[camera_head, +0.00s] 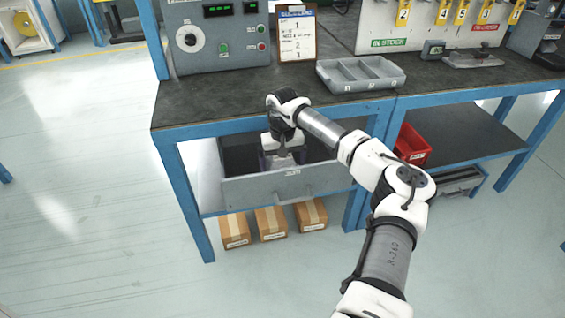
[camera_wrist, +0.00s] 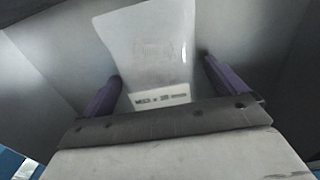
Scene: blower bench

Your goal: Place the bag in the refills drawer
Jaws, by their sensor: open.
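The drawer (camera_head: 250,190) under the bench stands pulled open, with a small label on its grey front that is too small to read. My gripper (camera_head: 283,160) reaches down into it, just behind the front panel. In the wrist view the bag (camera_wrist: 150,40) is a pale, translucent packet with a printed white label at its near end. It appears to lie inside the grey-walled drawer. My gripper's two purple fingers (camera_wrist: 161,70) are spread apart, one on each side of the bag, with gaps showing. In the head view my gripper mostly hides the bag.
A grey compartment tray (camera_head: 361,85), a clipboard (camera_head: 296,38) and a control box (camera_head: 216,50) stand on the bench top above. A red bin (camera_head: 412,145) sits on the shelf to the right. Several cardboard boxes (camera_head: 271,223) stand below the drawer. The floor at left is clear.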

